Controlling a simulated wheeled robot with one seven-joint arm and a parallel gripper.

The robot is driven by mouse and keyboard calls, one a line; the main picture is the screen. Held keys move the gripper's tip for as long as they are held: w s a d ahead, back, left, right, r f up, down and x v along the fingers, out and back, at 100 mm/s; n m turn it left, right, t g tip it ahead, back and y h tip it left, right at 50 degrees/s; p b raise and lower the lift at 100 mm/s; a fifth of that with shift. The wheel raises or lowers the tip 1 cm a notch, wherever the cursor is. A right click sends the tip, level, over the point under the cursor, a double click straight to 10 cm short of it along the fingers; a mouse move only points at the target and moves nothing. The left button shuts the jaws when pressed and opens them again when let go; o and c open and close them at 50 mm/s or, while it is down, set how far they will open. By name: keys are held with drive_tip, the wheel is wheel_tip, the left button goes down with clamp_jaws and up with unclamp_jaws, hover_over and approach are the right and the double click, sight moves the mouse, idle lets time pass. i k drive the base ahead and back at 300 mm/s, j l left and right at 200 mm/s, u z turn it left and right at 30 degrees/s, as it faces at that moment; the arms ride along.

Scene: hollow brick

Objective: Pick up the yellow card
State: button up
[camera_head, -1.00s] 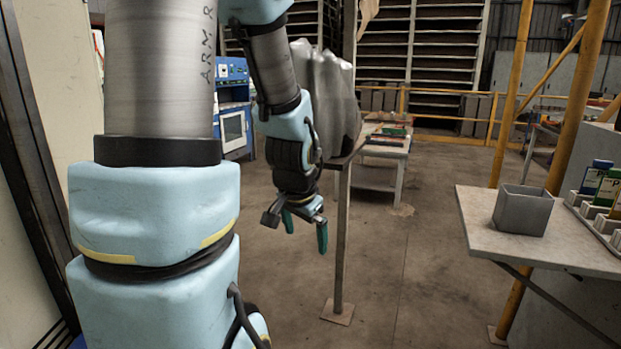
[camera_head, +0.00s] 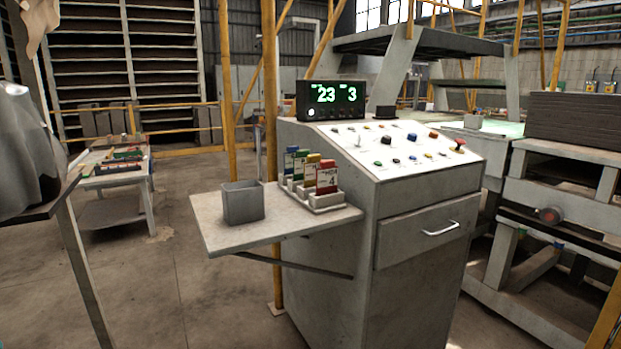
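The yellow card (camera_head: 313,160) stands upright in a white slotted rack (camera_head: 324,202) on the side shelf of a grey control console. It is between a green card (camera_head: 300,162) and a red card (camera_head: 327,177), and its lower part is hidden. A blue card (camera_head: 290,158) stands at the left end of the row. My gripper is not in view now.
A grey open box (camera_head: 243,203) stands on the shelf (camera_head: 222,237) left of the rack. The console (camera_head: 420,215) has a button panel and a display. Yellow posts rise behind the shelf. Open floor lies left of the shelf.

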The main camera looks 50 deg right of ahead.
sight(309, 168)
drive_tip(key=z, duration=3.75)
drive_tip(key=u, duration=1.1)
drive_tip(key=i+u, duration=0.1)
drive_tip(key=u, duration=0.35)
drive_tip(key=l+u, duration=0.1)
drive_tip(key=u, duration=0.35)
drive_tip(key=i+l+u, duration=0.1)
drive_tip(key=u, duration=0.3)
drive_tip(key=l+u, duration=0.15)
drive_tip(key=u, duration=0.3)
drive_tip(key=i+l+u, duration=0.1)
drive_tip(key=u, duration=0.35)
drive_tip(key=l+u, duration=0.35)
drive_tip(key=k+l+u, duration=0.1)
drive_tip(key=l+u, duration=0.25)
drive_tip(key=l, duration=0.2)
drive_tip(key=k+l+u, duration=0.1)
drive_tip(key=l+u, duration=0.25)
drive_tip(key=k+l+u, duration=0.3)
drive_tip(key=l, duration=0.15)
drive_tip(key=i, duration=0.1)
